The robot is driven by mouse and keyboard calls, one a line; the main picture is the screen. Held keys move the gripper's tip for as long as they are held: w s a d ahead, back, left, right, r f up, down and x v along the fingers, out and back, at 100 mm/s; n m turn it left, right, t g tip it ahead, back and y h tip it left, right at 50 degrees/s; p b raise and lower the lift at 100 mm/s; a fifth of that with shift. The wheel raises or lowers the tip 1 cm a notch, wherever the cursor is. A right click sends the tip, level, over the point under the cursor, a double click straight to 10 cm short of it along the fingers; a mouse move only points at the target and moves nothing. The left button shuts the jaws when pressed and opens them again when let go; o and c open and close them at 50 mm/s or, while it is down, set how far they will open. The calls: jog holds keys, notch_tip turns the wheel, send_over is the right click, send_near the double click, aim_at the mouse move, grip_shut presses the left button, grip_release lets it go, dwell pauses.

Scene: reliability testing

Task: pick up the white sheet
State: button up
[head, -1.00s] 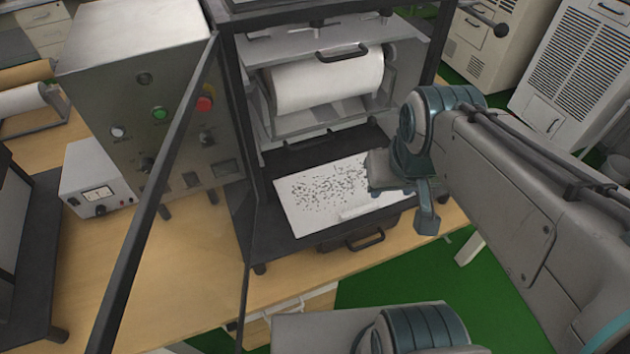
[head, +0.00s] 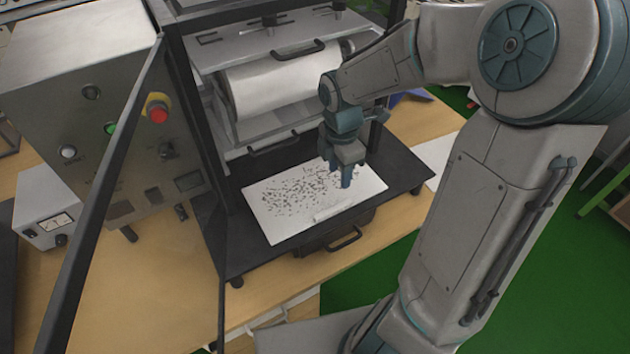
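The white sheet (head: 276,224) lies flat on the black tray at the front of the machine. Its upper part is covered with dark specks, and a small pale strip lies near its front edge. My gripper (head: 346,182) points down over the right part of the sheet, close to its surface. It hides a bit of the sheet's right side. I cannot tell whether the fingertips touch the sheet, or how far apart the fingers are.
The black tray (head: 402,185) extends right of the sheet. A white roller (head: 275,88) sits behind it in the machine frame. A dark frame bar (head: 105,200) crosses the left side. A control box (head: 75,110) with a red button stands left. A wooden table (head: 150,285) lies below.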

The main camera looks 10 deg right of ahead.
jog(key=b, duration=0.3)
send_over(333, 209)
jog(key=shift+n, duration=0.4)
jog(key=f, duration=0.8)
jog(key=shift+d+f, duration=0.25)
jog(key=shift+f, duration=0.1)
jog(key=f, duration=0.3)
jog(key=f+b, duration=0.1)
jog(key=f, duration=0.1)
jog(key=shift+a+f, duration=0.15)
jog(key=shift+a, duration=0.1)
grip_shut()
